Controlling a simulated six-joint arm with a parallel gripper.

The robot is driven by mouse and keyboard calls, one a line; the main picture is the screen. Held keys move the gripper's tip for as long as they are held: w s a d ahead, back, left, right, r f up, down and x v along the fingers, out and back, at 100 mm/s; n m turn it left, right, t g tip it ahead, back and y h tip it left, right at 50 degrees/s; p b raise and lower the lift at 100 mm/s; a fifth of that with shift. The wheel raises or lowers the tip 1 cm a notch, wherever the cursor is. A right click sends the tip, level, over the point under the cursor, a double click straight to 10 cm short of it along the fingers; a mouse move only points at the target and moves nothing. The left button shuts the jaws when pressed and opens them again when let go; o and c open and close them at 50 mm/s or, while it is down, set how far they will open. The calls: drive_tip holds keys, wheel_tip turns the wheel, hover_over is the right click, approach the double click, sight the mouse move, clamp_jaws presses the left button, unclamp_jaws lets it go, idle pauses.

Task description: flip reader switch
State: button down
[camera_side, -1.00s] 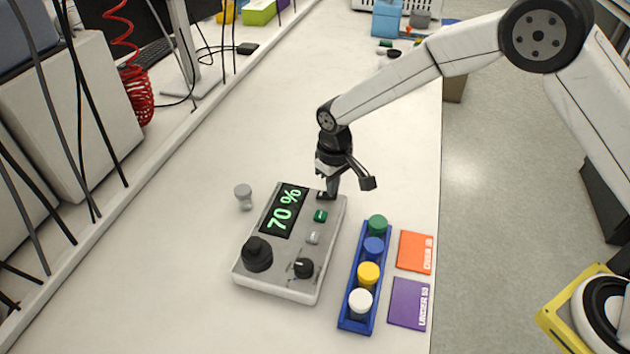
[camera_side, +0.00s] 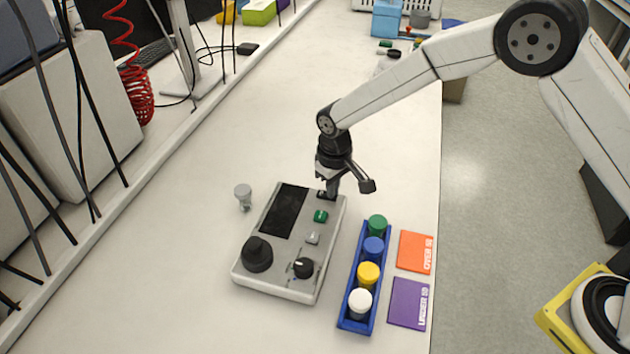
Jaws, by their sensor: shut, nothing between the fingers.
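The reader (camera_side: 283,290) is a grey box on the bench with a dark, blank screen (camera_side: 284,211). It carries a green button (camera_side: 320,216), a grey button (camera_side: 313,238), a small black knob (camera_side: 303,267) and a large black round piece (camera_side: 257,254). The switch at its far right corner is mostly hidden behind my fingertips. My gripper (camera_side: 329,196) is shut and empty, pointing down at that corner. It appears to touch the switch, but I cannot tell for certain.
A blue rack (camera_side: 345,322) with several capped vials stands right of the reader. Beside it lie an orange card (camera_side: 415,252) and a purple card (camera_side: 409,303). A small grey piece (camera_side: 243,197) stands to the left. The bench behind is largely clear.

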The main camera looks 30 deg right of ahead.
drive_tip(key=shift+r, duration=3.45)
drive_tip(key=shift+s+d+r, duration=0.15)
drive_tip(key=shift+s+d, duration=0.05)
drive_tip(key=shift+d, duration=0.25)
drive_tip(key=s+d+r+m+t, duration=0.2)
drive_tip(key=s+d+m, duration=0.1)
drive_tip(key=s+d, duration=1.3)
drive_tip(key=s, duration=0.4)
drive_tip(key=shift+s+d+r+t, duration=0.15)
drive_tip(key=shift+s+r+t, duration=0.05)
drive_tip(key=shift+r+t, duration=0.1)
